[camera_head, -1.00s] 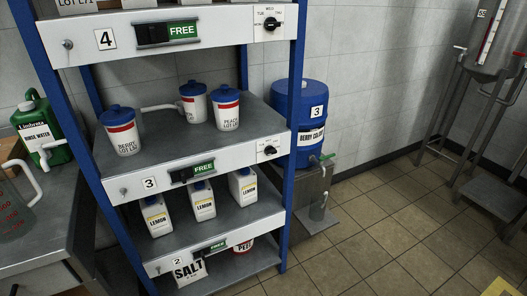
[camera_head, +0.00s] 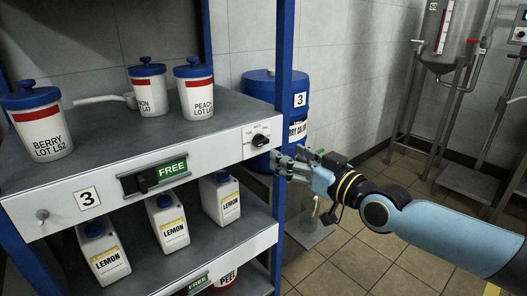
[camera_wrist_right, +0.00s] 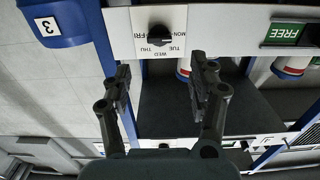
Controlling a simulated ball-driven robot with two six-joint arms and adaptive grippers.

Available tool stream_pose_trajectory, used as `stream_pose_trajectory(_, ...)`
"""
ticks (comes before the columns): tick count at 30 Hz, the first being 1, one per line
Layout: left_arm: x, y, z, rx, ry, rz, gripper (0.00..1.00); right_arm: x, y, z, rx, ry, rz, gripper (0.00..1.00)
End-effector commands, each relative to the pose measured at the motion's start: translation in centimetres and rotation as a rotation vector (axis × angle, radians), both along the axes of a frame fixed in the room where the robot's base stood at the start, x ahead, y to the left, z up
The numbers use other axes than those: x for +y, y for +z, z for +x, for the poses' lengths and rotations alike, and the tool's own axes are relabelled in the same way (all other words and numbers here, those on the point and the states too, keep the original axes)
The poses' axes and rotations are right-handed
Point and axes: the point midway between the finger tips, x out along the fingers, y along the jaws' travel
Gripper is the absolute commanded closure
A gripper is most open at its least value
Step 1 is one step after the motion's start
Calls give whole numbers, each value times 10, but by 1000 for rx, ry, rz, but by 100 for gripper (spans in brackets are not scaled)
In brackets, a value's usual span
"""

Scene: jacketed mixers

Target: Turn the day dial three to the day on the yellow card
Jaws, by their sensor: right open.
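Day dial three (camera_head: 260,140) is a black knob on a white plate at the right end of shelf three's front strip. It also shows upside down in the right wrist view (camera_wrist_right: 159,36), ringed by MON, TUE, WED, THU and FRI. I cannot tell surely which day its pointer marks. My right gripper (camera_head: 288,163) is just right of and below the dial, apart from it. In the right wrist view its fingers (camera_wrist_right: 160,82) are open and empty, with the dial beyond their tips. I see no readable yellow card. My left gripper is out of view.
The shelf's blue post (camera_head: 283,100) stands right of the dial, close to my right gripper. A blue drum (camera_head: 258,90) is behind it. Tubs (camera_head: 40,130) stand on shelf three, lemon bottles (camera_head: 168,222) below. A FREE slider (camera_head: 155,176) is left of the dial.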

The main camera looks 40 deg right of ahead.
Motion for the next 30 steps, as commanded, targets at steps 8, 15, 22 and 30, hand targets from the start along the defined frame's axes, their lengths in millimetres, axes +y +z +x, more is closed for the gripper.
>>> stream_pose_trajectory(8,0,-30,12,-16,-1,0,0,4,-4,56,-1,-2,2,40)
stream_pose_trajectory(15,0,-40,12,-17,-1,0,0,6,-2,83,1,-2,2,40)
stream_pose_trajectory(22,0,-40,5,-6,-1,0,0,6,-1,86,2,-2,0,40)
stream_pose_trajectory(30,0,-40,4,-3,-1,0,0,6,-1,85,2,-2,0,64)
